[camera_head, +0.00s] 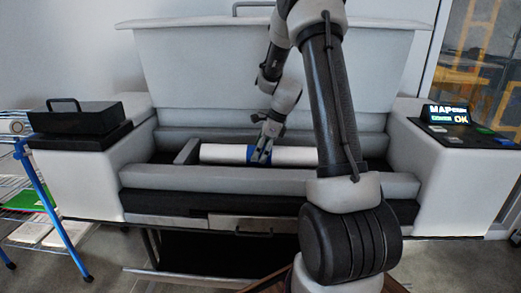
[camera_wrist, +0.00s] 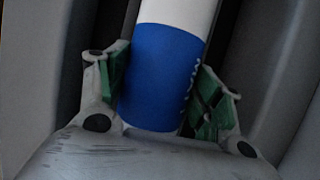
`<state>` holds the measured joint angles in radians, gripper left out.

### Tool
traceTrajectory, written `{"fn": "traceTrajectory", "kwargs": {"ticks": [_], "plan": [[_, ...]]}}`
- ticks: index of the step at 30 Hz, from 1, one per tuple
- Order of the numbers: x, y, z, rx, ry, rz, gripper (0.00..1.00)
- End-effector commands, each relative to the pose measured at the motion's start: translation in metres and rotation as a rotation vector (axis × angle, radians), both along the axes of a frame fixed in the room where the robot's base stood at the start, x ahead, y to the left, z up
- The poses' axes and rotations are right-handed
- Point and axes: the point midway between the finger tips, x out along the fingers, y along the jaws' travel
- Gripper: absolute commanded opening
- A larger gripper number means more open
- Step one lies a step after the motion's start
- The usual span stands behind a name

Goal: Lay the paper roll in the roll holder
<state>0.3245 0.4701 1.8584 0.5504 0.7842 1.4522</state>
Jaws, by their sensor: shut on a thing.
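The paper roll (camera_head: 222,153) is white with a blue band around its middle. It lies level, left to right, inside the long grey trough of the large printer, which looks like the roll holder (camera_head: 187,152). My gripper (camera_head: 262,150) is shut on the roll at the blue band. In the wrist view the blue band (camera_wrist: 160,75) sits between the green finger pads of my gripper (camera_wrist: 160,98). The roll's right part is hidden behind my arm. I cannot tell whether the roll rests on the holder or hangs slightly above it.
The printer's lid (camera_head: 200,70) stands raised behind the trough. A front rail (camera_head: 250,182) runs along the near side. A black box with a handle (camera_head: 75,118) is on the left, a lit control panel (camera_head: 455,125) on the right. A wire rack (camera_head: 40,190) stands far left.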

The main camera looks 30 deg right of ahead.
Motion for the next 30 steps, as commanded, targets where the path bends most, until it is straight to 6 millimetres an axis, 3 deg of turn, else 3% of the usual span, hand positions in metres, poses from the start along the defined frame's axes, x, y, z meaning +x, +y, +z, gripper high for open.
{"fn": "traceTrajectory", "kwargs": {"ticks": [9,10,13,25,30], "plan": [[0.000,0.000,0.000,0.000,-0.002,0.000,0.07],[0.000,0.000,0.000,0.000,-0.002,0.000,0.71],[0.000,0.000,0.000,0.000,-0.002,0.001,0.90],[-0.001,-0.001,0.001,0.001,0.001,0.000,0.91],[-0.005,-0.008,0.022,-0.002,-0.003,0.001,0.91]]}}
